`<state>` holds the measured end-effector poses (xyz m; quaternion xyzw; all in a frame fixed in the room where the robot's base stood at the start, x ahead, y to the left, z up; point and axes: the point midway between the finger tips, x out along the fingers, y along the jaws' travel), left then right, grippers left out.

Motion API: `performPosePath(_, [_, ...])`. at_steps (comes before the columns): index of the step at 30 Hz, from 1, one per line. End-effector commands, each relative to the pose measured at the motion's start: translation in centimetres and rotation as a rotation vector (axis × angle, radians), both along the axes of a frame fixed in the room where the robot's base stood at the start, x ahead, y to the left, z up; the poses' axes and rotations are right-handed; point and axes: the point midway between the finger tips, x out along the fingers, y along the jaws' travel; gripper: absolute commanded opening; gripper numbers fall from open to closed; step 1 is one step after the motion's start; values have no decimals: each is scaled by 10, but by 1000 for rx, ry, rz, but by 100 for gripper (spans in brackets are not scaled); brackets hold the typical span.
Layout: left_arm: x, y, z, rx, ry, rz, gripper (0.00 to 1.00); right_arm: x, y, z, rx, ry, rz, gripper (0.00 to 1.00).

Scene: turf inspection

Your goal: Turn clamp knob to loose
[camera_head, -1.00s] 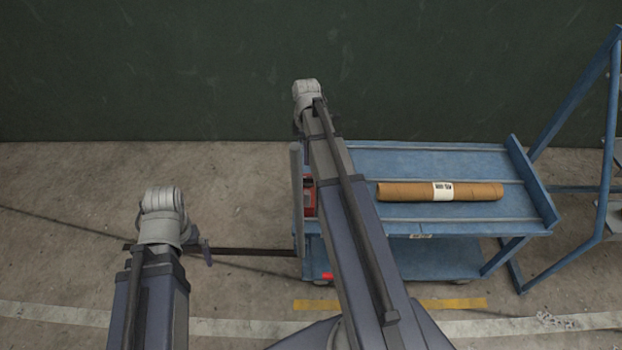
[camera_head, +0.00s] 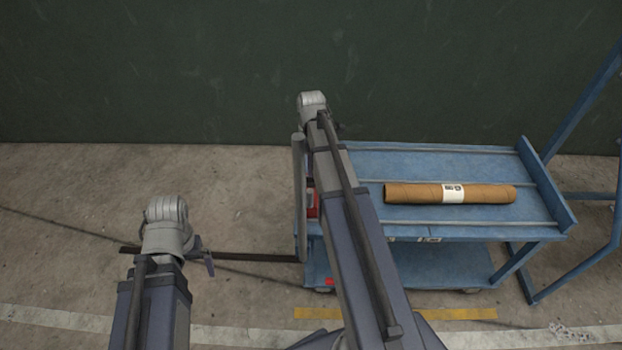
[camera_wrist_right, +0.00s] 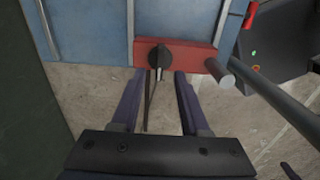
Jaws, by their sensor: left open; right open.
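The clamp is a red bar (camera_wrist_right: 195,57) on the edge of the blue cart, with a black knob (camera_wrist_right: 159,57) whose narrow grip points toward my right gripper. My right gripper (camera_wrist_right: 160,78) is open in the wrist view, its two purple fingers on either side of the knob's grip, with gaps on both sides. In the head view a bit of the red clamp (camera_head: 312,204) shows at the cart's left end, mostly hidden by my right arm, which also hides the right fingers. My left gripper (camera_head: 206,259) is open and empty, low at the left, away from the cart.
The blue cart (camera_head: 440,160) carries a brown roll (camera_head: 495,194) with a white label. A blue frame (camera_head: 590,100) stands at the right. A dark green wall is behind.

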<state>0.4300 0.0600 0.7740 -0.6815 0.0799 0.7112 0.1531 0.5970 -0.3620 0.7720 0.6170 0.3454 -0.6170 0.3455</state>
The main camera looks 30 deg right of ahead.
Motion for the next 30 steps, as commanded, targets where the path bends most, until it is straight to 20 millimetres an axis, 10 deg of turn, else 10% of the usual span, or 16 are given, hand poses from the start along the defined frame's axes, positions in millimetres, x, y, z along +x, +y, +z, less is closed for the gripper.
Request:
performPosePath(9, [0, 0, -45, 0, 0, 0, 100, 0, 0, -45, 0, 0, 0, 45])
performPosePath(21, [0, 0, -49, 0, 0, 0, 100, 0, 0, -49, 0, 0, 0, 45])
performPosePath(30, [0, 0, -49, 0, 0, 0, 100, 0, 0, -49, 0, 0, 0, 11])
